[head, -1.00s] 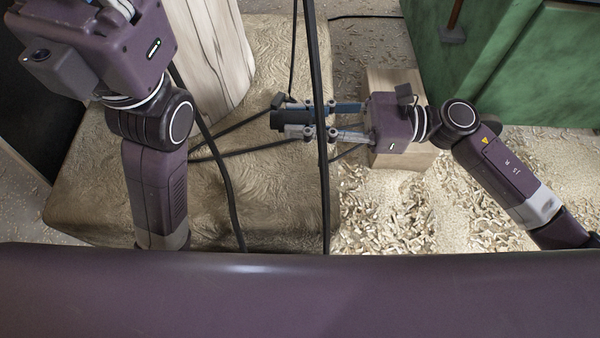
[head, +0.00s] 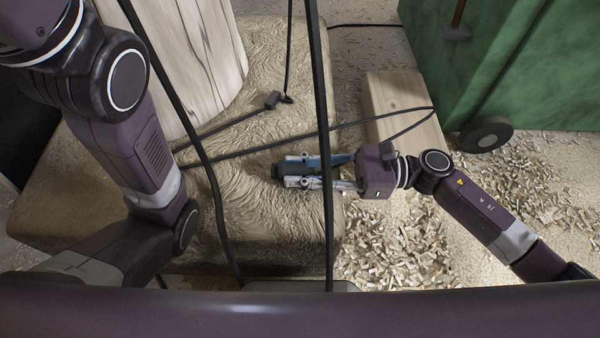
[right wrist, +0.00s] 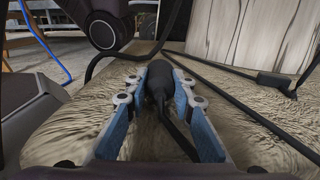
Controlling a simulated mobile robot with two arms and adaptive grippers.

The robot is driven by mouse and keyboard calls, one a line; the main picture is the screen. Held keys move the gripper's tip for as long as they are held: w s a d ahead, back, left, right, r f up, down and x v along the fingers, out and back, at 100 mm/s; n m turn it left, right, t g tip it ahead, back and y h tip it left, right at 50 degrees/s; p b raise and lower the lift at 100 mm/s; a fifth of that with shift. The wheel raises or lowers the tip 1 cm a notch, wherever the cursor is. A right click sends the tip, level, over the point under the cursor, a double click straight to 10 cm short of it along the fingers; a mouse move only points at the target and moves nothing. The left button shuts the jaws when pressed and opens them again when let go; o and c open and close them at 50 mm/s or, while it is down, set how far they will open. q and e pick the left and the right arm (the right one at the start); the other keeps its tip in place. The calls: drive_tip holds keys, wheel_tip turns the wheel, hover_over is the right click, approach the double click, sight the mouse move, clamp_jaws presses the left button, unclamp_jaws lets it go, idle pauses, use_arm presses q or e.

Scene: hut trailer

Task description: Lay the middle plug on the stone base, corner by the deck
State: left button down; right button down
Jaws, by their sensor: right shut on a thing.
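My right gripper (head: 298,171) is shut on a black plug (head: 285,170), over the right part of the tan, rough-topped stone base (head: 280,225). In the right wrist view the same plug (right wrist: 158,82) sits between the blue-padded fingers, its cable running back toward the camera. I cannot tell whether the plug touches the stone. Another dark plug (head: 272,100) lies on the base farther back, beside the pale upright wood-grained block. I cannot tell which thing is the deck. My left arm is at the left; its gripper is out of view.
Black cables (head: 208,165) cross the base and hang in front of it. A pale wood-grained block (head: 205,50) stands on the base. A wooden block (head: 390,95), wood chips (head: 400,240) and a green wheeled machine (head: 480,80) are at the right.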

drive_tip(key=shift+f, duration=0.2)
drive_tip(key=c, duration=1.7)
unclamp_jaws()
drive_tip(key=shift+o, duration=0.2)
drive_tip(key=shift+r, duration=0.15)
